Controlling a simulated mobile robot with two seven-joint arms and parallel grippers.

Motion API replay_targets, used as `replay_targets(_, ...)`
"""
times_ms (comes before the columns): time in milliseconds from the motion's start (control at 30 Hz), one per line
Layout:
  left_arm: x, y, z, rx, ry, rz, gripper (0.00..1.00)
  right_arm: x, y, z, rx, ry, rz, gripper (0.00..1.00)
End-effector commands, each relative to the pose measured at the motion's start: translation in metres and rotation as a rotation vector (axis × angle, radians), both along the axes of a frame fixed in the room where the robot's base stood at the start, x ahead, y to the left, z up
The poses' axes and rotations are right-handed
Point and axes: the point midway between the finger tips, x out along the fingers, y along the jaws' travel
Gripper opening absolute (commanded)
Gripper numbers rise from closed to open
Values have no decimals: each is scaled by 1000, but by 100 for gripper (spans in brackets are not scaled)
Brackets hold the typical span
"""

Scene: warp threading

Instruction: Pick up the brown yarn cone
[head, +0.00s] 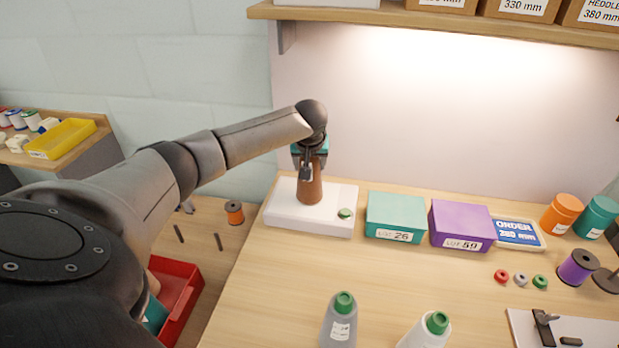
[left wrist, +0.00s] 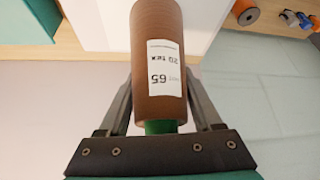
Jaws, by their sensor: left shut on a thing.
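The brown yarn cone (head: 310,187) is upright at the white block (head: 285,218) on the bench; I cannot tell whether its base touches the block. My left gripper (head: 309,165) comes down from above and is shut on the upper part of the cone. In the left wrist view the cone (left wrist: 160,30) lies between the two fingers (left wrist: 160,105), its white label reading 65 and its green tip towards the palm. My right gripper is not in view.
A teal box (head: 396,212) and a purple box (head: 462,222) stand right of the block. A grey cone (head: 340,325) and a white cone (head: 425,332) stand near the front. A small green cap (head: 345,213) lies on the block. A shelf (head: 420,22) overhangs the back.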

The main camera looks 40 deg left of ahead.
Motion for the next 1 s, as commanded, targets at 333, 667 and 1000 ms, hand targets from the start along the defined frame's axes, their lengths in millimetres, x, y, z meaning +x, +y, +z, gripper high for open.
replay_targets(333, 0, 0, 0, -1, 1, 0, 0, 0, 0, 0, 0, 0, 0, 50)
replay_targets(667, 1, 0, 5, 0, -3, 0, 0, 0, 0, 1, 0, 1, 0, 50)
replay_targets(1000, 1, 0, 67, -1, -6, 0, 0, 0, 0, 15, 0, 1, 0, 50)
